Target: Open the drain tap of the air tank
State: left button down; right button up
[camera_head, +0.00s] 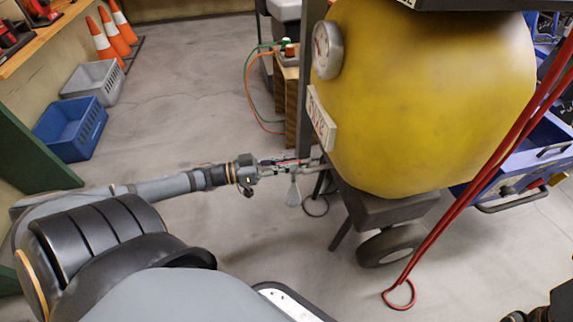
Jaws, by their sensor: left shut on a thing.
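The yellow air tank (430,100) fills the upper right, with a round gauge (327,50) and a white label plate (320,118) on its left side. My left gripper (303,167) reaches in from the left at the tank's lower left. It is shut on a small part there, which looks like the drain tap, with a thin red piece (290,162) showing along the fingers. The tap's body and the lever's angle are too small and covered to make out. A grey flat piece (293,192) hangs just below the fingers. My right gripper does not show clearly.
A dark post (305,80) stands just left of the tank. A wheel (390,245) and a leg (340,228) are under it. Crates (72,128) and cones (115,40) stand left; the floor between is clear.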

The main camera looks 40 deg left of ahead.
pick_arm(q)
jog(key=c, duration=1.3)
grip_release()
jog(key=shift+c, duration=0.2)
